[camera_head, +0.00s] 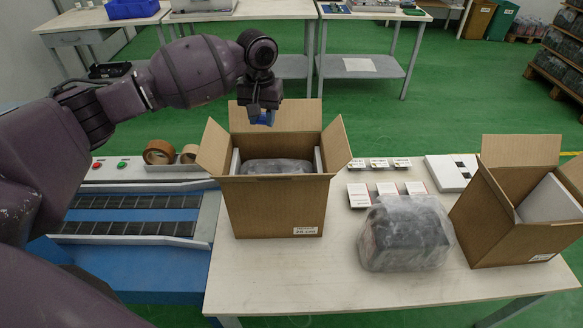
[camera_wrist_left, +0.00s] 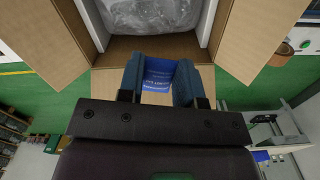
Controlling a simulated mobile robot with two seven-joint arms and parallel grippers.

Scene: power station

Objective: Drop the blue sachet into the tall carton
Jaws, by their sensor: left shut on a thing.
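My left gripper (camera_head: 261,117) is shut on the blue sachet (camera_head: 267,118), which sits between its two fingers. The sachet also shows in the left wrist view (camera_wrist_left: 158,74), with white print on it. The gripper hangs over the back part of an open brown carton (camera_head: 272,208) in the middle of the table, near its raised back flap. This carton stands upright with its flaps spread; inside are a plastic-wrapped dark item (camera_head: 276,166) and pale side panels. The wrapped item shows in the left wrist view (camera_wrist_left: 152,12) too. My right gripper is not in view.
A second open carton (camera_head: 505,222) with a pale panel stands at the right. A plastic-wrapped dark block (camera_head: 405,235) lies between the cartons. Small white packets (camera_head: 386,189) and a white device (camera_head: 451,172) lie behind it. A conveyor (camera_head: 130,215) and tape rolls (camera_head: 158,152) are at the left.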

